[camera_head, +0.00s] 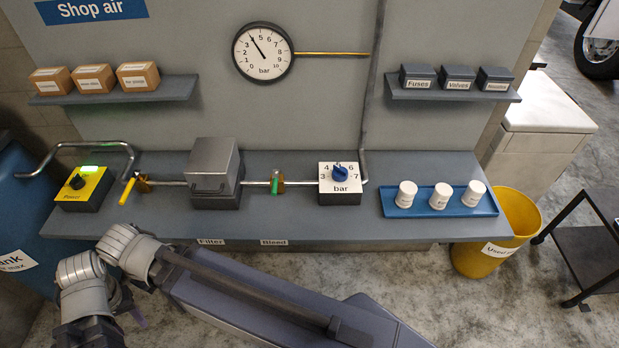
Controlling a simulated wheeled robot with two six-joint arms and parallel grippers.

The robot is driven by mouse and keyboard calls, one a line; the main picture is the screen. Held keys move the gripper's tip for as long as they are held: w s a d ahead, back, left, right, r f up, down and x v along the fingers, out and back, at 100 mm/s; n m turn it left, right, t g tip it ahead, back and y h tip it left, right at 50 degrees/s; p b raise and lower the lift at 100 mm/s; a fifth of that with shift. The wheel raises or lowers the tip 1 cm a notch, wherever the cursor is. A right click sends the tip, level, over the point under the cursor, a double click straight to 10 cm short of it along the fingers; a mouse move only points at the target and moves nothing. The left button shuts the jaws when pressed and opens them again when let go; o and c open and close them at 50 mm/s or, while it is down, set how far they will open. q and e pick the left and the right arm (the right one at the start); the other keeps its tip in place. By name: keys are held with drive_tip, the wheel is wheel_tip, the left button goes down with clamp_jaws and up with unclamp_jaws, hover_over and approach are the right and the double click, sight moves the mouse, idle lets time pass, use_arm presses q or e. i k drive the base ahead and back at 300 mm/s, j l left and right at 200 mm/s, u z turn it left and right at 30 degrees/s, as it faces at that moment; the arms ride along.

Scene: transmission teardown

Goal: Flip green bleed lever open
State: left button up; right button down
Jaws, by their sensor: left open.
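The green bleed lever (275,182) sits on a small brass valve on the pipe, above the "Bleed" label (273,242) on the bench edge. The lever stands crosswise to the pipe. My left gripper (128,318) is low at the left, in front of the bench and well apart from the lever. It is open, mostly hidden by my own arm links, with a purplish finger tip showing. My right gripper is not in view.
Left of the lever are a grey filter box (215,170), a yellow-handled valve (128,190) and a yellow switch box (83,188). Right of it are a blue-knob regulator (340,182) and a blue tray (427,210) with white cups. The gauge (263,51) reads about 4.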

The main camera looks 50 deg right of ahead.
sight(276, 175)
drive_tip(key=z, duration=1.4)
